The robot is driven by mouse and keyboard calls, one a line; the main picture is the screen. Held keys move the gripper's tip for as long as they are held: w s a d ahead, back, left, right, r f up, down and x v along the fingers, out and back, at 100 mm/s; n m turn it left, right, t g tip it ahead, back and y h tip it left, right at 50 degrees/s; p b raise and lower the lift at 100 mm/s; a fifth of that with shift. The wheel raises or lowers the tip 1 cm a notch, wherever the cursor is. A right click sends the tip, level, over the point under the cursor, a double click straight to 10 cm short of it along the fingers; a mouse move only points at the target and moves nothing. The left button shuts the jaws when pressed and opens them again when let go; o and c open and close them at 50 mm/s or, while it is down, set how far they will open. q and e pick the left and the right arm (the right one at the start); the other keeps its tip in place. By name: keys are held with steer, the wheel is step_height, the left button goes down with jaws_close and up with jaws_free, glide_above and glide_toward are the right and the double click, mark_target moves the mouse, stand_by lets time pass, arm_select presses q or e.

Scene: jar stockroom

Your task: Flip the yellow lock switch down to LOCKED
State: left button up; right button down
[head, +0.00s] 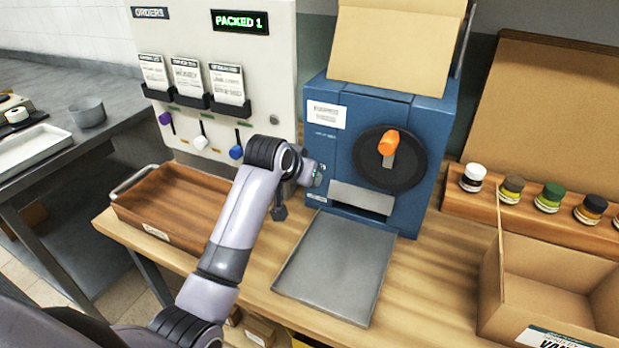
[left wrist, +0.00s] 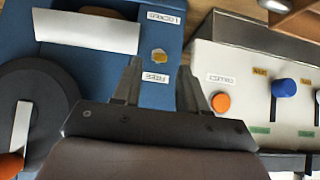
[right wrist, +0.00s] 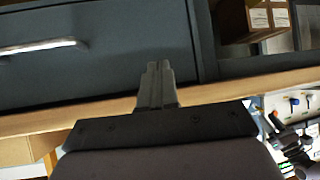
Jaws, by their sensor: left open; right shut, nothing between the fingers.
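The yellow lock switch (left wrist: 158,56) is a small knob on the blue machine (head: 446,130). In the left wrist view, which is upside down, it sits between the LOCKED label (left wrist: 163,18) and the FREE label (left wrist: 155,79), nearer FREE. My left gripper (left wrist: 160,68) is open, with its fingers apart on either side of the switch in that view; I cannot tell if they touch it. In the head view my left gripper (head: 312,174) is at the machine's left front and hides the switch. My right gripper (right wrist: 158,68) is shut and empty, before a dark drawer front (right wrist: 95,50).
The machine has a black dial with an orange handle (head: 388,143) and a grey tray (head: 335,265) below. Left is an order panel (head: 190,40) with coloured knobs and an orange button (left wrist: 221,103). Jars (head: 473,177) and a cardboard box (head: 550,290) stand right.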

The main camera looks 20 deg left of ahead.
arm_select(q)
steer(key=shift+x, duration=1.6)
jaws_close()
